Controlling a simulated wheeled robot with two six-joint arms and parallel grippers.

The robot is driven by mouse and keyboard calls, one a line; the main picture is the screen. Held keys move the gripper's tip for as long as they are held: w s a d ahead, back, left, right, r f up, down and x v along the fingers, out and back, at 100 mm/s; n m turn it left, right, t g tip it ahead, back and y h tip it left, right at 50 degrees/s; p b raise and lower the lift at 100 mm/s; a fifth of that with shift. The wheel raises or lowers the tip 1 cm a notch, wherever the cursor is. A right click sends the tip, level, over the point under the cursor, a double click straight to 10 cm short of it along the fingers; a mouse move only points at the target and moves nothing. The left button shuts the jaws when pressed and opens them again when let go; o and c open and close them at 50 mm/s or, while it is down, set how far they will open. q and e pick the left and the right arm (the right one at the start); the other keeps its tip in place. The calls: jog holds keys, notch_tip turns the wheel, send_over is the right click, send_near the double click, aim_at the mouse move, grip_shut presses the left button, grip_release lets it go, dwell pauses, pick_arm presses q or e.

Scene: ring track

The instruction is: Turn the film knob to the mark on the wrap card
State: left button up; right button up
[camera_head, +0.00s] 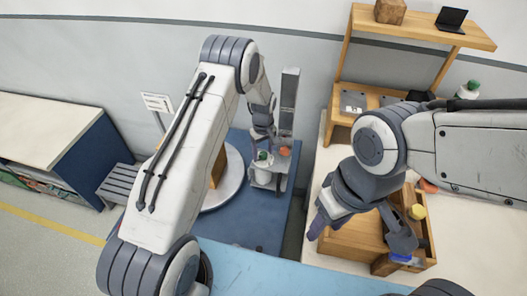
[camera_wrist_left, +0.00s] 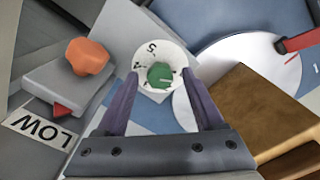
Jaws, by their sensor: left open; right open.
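In the head view the green-topped white dial (camera_head: 262,160) is on a grey unit beside the mast. My left gripper (camera_head: 264,134) is open above it; in the left wrist view its purple fingers (camera_wrist_left: 160,84) are on either side of the green knob, contact unclear. An orange knob (camera_wrist_left: 88,56) sits on a grey block with a red pointer and a LOW label (camera_wrist_left: 38,128). A white card (camera_head: 157,102) stands behind my left arm; its marking is too small to read. My right gripper (camera_head: 320,222) is open and empty.
A white round turntable (camera_head: 222,192) bearing a brown box (camera_wrist_left: 245,105) is left of the dial. A grey mast (camera_head: 289,95) stands behind it. At right, a wooden crate (camera_head: 350,243) and shelf (camera_head: 425,24) stand on a pale bench. A slatted grey stand (camera_head: 118,182) is at left.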

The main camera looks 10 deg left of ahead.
pick_arm(q)
grip_shut()
jog(key=shift+m, duration=0.3)
jog(key=shift+m+b, duration=0.7)
jog(key=shift+m, duration=0.2)
jog(key=m+b, duration=0.1)
jog(key=m, duration=0.1)
jog(key=shift+m, duration=0.4)
jog(key=m+b, duration=0.1)
jog(key=m, duration=0.2)
jog(key=shift+m+b, duration=0.35)
jog(key=shift+m, duration=1.35)
